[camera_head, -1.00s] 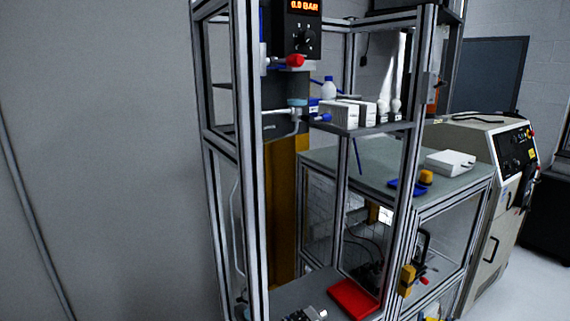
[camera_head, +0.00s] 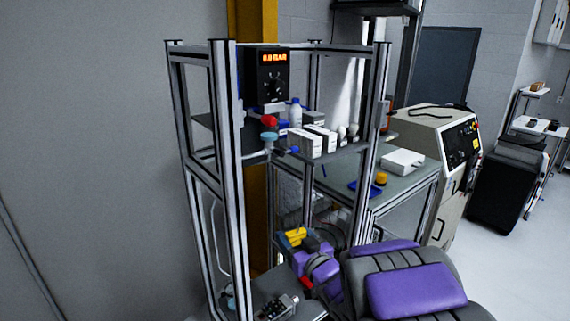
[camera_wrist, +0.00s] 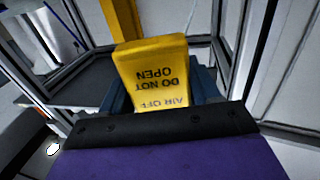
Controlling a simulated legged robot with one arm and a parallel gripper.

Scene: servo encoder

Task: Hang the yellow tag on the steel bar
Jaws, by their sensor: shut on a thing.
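My gripper (camera_head: 308,241) is shut on the yellow tag (camera_head: 294,237), inside the lower part of the metal rack. In the wrist view the tag (camera_wrist: 155,70) stands up between the dark fingers (camera_wrist: 160,90). Its black print, "DO NOT OPEN" and "AIR OFF", reads upside down. The fingers cover the tag's lower sides. I cannot tell for sure which of the rack's metal members is the steel bar.
The aluminium rack's front post (camera_head: 228,190) and right post (camera_head: 367,150) stand near my arm. A pressure display (camera_head: 270,75) and white boxes (camera_head: 305,143) are above. A valve block (camera_head: 280,306) sits on the lower shelf. A bench (camera_head: 410,190) is behind.

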